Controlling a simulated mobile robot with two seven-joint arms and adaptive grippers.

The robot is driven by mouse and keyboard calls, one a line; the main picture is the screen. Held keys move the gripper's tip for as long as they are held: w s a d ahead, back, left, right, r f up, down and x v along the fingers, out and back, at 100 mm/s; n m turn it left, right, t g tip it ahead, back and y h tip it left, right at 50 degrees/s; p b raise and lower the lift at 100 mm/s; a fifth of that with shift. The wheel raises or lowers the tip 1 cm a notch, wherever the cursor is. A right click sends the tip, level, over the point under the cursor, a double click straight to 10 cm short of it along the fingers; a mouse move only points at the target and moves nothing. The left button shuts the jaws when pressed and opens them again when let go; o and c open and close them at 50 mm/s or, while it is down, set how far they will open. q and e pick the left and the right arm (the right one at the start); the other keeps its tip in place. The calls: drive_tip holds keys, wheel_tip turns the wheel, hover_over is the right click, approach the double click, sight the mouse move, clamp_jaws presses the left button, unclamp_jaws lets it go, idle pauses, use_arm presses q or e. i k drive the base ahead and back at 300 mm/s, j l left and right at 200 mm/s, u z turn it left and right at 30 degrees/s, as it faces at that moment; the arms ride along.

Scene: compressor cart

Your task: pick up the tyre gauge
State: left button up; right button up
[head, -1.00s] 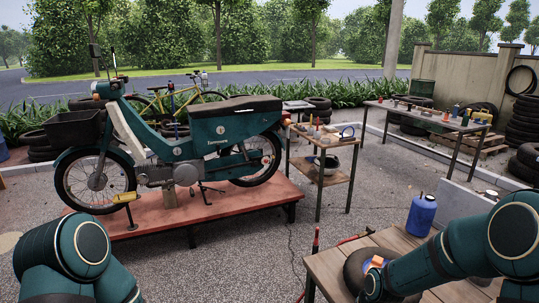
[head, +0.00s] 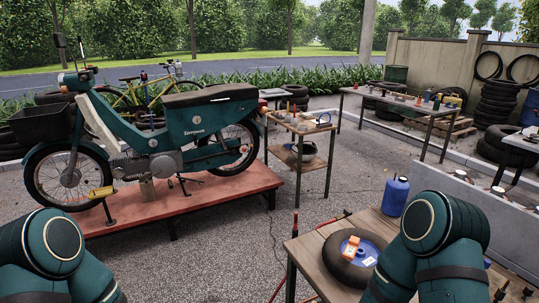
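I cannot pick out a tyre gauge for certain. A small orange item with a pale patch (head: 350,247) sits on the blue hub (head: 369,257) inside a black tyre (head: 341,268). The tyre lies flat on the near wooden table (head: 308,251). Whether the orange item is the gauge is too small to tell. My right arm comes down at the right, beside the tyre and over part of the table. Its gripper is not visible. My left arm is at the lower left, with its gripper out of view.
A small wooden cart (head: 298,128) with tools stands beyond. A teal moped (head: 150,135) stands on a red platform (head: 225,185) at left. A long bench (head: 440,108) is at back right. Open gravel lies between.

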sight(351, 249)
drive_tip(key=i+z, duration=0.1)
drive_tip(key=z, duration=0.35)
drive_tip(key=j+z, duration=0.15)
drive_tip(key=z, duration=0.3)
drive_tip(key=i+j+z, duration=0.1)
drive_tip(key=z, duration=0.35)
drive_tip(key=i+j+z, duration=0.1)
drive_tip(key=j+z, duration=0.55)
drive_tip(key=j, duration=0.2)
drive_tip(key=j+z, duration=0.3)
drive_tip(key=j, duration=0.65)
drive_tip(key=j+z, duration=0.1)
drive_tip(key=j, duration=0.9)
